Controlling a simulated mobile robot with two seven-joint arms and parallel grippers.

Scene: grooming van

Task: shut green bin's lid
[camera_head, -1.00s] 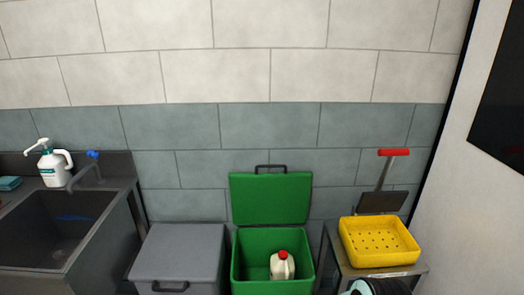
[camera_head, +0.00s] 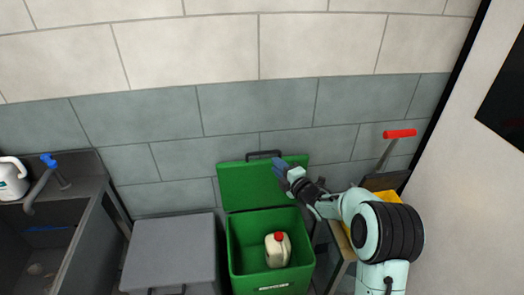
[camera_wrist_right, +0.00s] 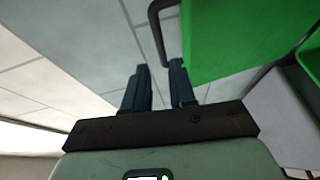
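The green bin (camera_head: 236,262) stands on the floor against the wall. Its lid (camera_head: 240,187) is raised, leaning back toward the wall, with a dark handle (camera_head: 264,154) on its top edge. A white jug with a red cap (camera_head: 278,250) is inside the bin. My right gripper (camera_head: 279,166) is at the lid's upper right, near the handle. In the right wrist view the two fingers (camera_wrist_right: 159,82) are apart with nothing between them; the lid (camera_wrist_right: 225,38) and the handle (camera_wrist_right: 157,25) are just beyond the tips. My left gripper is not in view.
A grey closed bin (camera_head: 170,250) stands left of the green one. A sink (camera_head: 45,235) with a blue-handled tap (camera_head: 48,163) is at the far left.

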